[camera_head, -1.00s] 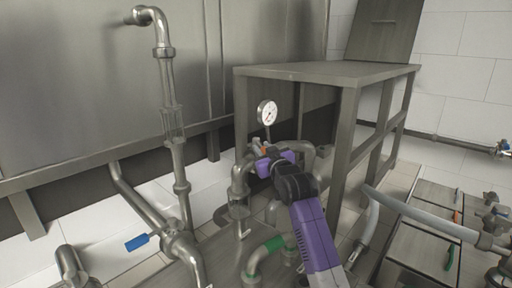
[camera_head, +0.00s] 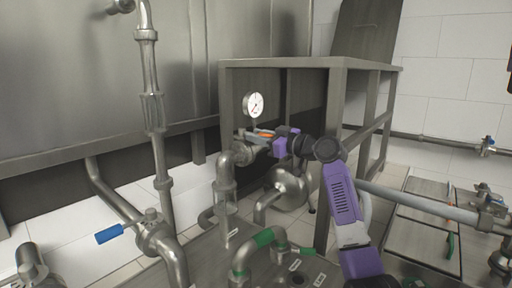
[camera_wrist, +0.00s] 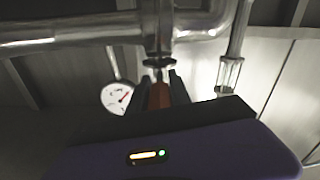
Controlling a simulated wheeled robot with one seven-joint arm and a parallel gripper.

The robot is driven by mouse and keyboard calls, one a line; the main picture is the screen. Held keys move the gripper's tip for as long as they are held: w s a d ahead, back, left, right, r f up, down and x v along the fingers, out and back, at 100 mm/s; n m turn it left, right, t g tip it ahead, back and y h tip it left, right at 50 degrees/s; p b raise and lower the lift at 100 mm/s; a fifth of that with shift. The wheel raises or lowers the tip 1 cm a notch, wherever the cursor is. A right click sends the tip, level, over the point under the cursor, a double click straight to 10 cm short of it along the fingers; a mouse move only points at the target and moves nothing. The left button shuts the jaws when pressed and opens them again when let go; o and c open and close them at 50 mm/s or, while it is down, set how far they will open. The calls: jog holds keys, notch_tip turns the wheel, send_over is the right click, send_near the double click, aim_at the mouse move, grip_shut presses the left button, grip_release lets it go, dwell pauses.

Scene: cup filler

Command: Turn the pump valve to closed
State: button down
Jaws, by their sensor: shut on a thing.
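The pump valve (camera_head: 247,147) sits on the metal pipework below the round gauge, near the middle of the head view. Its orange-red handle (camera_head: 265,133) shows as a short strip at my gripper (camera_head: 272,138). In the wrist view the handle (camera_wrist: 158,97) stands between the two dark fingers of my gripper (camera_wrist: 161,90), just under the valve stem. My gripper is shut on this handle. The fingers hide part of the handle, and the valve's exact position is hard to read.
A pressure gauge (camera_head: 253,105) stands just above the valve. A steel frame table (camera_head: 300,62) rises behind it. A blue-handled valve (camera_head: 110,234) is at the left, and a green-banded pipe (camera_head: 263,238) is in front. A grey pipe (camera_head: 420,203) runs along the right.

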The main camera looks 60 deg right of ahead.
jog(key=shift+d, duration=0.15)
dwell(0.4)
jog(key=c, duration=1.2)
grip_release()
jog(key=shift+f, duration=0.1)
jog(key=shift+s, duration=0.1)
jog(key=s, duration=0.5)
jog(key=s+b, duration=0.1)
jog(key=s, duration=0.1)
jog(key=shift+s+a, duration=0.3)
